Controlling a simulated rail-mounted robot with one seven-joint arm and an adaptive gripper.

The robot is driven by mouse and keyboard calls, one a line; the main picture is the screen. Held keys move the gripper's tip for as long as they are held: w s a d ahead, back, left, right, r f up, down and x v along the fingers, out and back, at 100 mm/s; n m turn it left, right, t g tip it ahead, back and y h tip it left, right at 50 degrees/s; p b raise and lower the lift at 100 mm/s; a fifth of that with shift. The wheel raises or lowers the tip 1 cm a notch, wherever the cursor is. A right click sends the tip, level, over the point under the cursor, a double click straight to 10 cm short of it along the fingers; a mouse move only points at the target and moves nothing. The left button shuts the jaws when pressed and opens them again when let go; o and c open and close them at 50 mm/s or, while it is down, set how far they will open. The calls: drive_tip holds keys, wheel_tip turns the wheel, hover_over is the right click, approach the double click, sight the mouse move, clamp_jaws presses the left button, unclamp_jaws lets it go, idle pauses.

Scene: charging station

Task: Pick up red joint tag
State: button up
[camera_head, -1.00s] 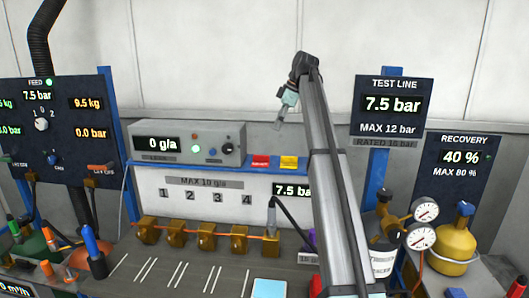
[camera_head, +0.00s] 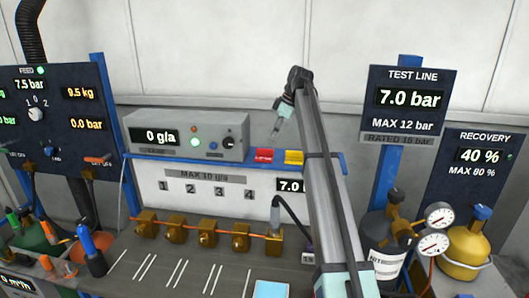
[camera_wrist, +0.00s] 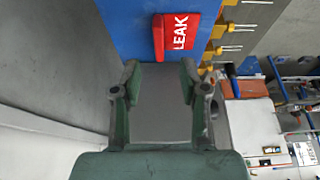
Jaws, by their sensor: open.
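The red tag (camera_head: 264,155) lies on the blue shelf (camera_head: 178,158), just right of the grey meter box. In the wrist view the red tag (camera_wrist: 181,37) reads "LEAK" and lies beyond my fingertips, slightly right of the middle between them. My gripper (camera_head: 275,138) is above the shelf near the red tag, pointing down. In the wrist view my gripper (camera_wrist: 160,80) has its two fingers apart, with nothing between them.
A yellow tag (camera_head: 294,157) sits right beside the red one, close to my arm. The grey meter box (camera_head: 187,134) reading 0 g/a stands to the left. Several brass valve blocks (camera_head: 208,232) line up below the shelf. A test line display (camera_head: 411,98) is at right.

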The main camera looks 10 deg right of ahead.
sight(266, 149)
drive_tip(key=shift+x, duration=1.1)
drive_tip(key=shift+a+p+x, duration=0.2)
drive_tip(key=shift+p+x, duration=1.35)
drive_tip(key=shift+x, duration=1.1)
drive_tip(key=shift+w+r, duration=0.15)
clamp_jaws()
